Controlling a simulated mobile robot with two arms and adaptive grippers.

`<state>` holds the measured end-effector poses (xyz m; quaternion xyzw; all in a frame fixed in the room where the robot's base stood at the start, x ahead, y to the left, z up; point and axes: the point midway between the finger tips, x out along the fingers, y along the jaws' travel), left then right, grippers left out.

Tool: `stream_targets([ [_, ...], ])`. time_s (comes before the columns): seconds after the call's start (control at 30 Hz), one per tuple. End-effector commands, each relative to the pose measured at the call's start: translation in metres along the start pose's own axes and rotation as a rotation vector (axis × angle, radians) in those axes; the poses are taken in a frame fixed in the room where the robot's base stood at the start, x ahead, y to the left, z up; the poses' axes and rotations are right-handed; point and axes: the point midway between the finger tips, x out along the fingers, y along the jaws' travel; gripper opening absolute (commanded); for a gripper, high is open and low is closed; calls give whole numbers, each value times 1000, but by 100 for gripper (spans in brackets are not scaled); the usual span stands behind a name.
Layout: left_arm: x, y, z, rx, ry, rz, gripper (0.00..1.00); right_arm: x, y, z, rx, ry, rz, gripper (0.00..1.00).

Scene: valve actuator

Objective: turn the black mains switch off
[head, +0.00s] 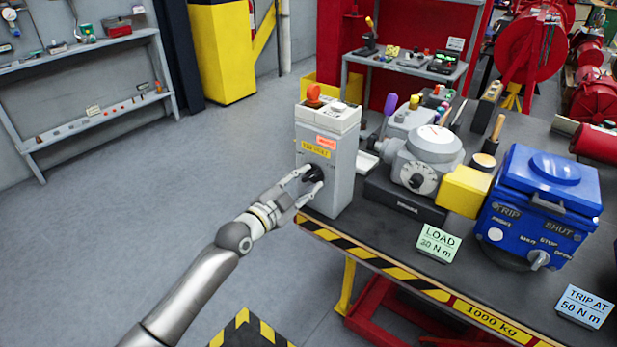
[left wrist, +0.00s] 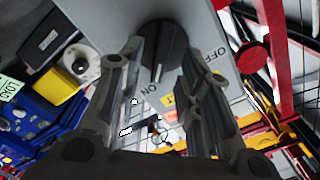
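The black mains switch (head: 315,174) is a round knob on the front of a grey upright box (head: 327,150) at the table's left end. In the left wrist view the knob (left wrist: 160,52) has a light pointer line, and its lower end points towards the ON mark (left wrist: 150,88). The OFF mark (left wrist: 215,62) is to the right. My left gripper (head: 306,184) is at the knob; in the left wrist view its fingers (left wrist: 160,65) are spread, one on either side. I cannot tell whether they touch it. My right gripper is not in view.
Right of the box stand a grey actuator (head: 425,160) with a yellow block (head: 463,190) and a blue actuator (head: 540,205). A LOAD card (head: 438,243) stands near the table's striped front edge (head: 400,275). The floor left of the table is clear.

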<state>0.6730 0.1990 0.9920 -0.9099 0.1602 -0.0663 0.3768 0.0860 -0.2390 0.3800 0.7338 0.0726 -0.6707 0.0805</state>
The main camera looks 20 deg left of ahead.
Motion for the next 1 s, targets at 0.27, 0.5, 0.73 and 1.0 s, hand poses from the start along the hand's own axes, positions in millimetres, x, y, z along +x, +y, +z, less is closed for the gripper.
stream_targets([
  [0.27,18,0,0,-1,0,-1,33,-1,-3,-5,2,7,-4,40],
  [0.5,19,0,0,0,0,0,33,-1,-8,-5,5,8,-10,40],
  [0.73,19,0,0,0,0,0,10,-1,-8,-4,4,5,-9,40],
  [1.0,19,0,0,-1,0,0,0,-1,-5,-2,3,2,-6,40],
])
